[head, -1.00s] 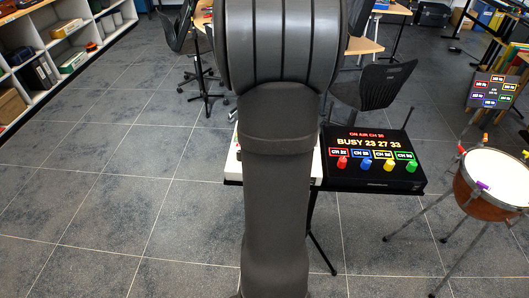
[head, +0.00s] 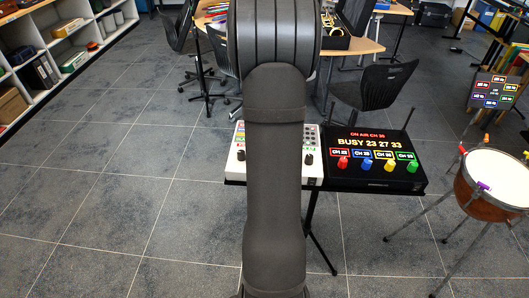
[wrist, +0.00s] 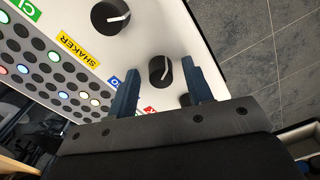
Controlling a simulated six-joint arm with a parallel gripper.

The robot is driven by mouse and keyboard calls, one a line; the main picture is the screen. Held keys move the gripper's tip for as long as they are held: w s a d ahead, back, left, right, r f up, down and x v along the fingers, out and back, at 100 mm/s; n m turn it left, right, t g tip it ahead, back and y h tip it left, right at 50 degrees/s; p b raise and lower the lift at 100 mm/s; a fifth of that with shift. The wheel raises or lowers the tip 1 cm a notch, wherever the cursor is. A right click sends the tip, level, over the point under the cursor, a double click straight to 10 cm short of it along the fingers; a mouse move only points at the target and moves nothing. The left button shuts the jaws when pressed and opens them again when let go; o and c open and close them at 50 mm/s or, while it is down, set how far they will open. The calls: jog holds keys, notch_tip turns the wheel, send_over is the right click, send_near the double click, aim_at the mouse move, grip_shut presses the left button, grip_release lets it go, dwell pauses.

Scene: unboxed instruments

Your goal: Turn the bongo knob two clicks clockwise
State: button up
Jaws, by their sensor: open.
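The white instrument (head: 235,168) stands on a small stand behind my arm, which hides its middle in the head view. In the wrist view its white panel (wrist: 185,30) has black knobs with white pointer lines. A black knob (wrist: 160,70) lies between the fingers of my open gripper (wrist: 159,66), with a gap on each side. A blue label (wrist: 116,82) beside it is mostly covered by the left finger; only its end, like an "O", shows. Another knob (wrist: 110,16) is near the yellow SHAKER label (wrist: 77,50). A third knob (wrist: 184,100) is partly behind the right finger.
A black box (head: 375,172) with lit text and coloured knobs stands right beside the white instrument. A drum (head: 490,190) on thin legs is further right. A red label (wrist: 149,110) and rows of round pads (wrist: 50,70) show on the panel. Floor left of the stand is clear.

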jog(key=shift+f, duration=0.15)
jog(key=shift+c, duration=0.3)
jog(key=c, duration=0.9)
jog(key=shift+m, duration=0.3)
jog(key=m, duration=0.5)
jog(key=shift+m, duration=0.3)
jog(key=m, duration=0.5)
jog(key=shift+m, duration=0.3)
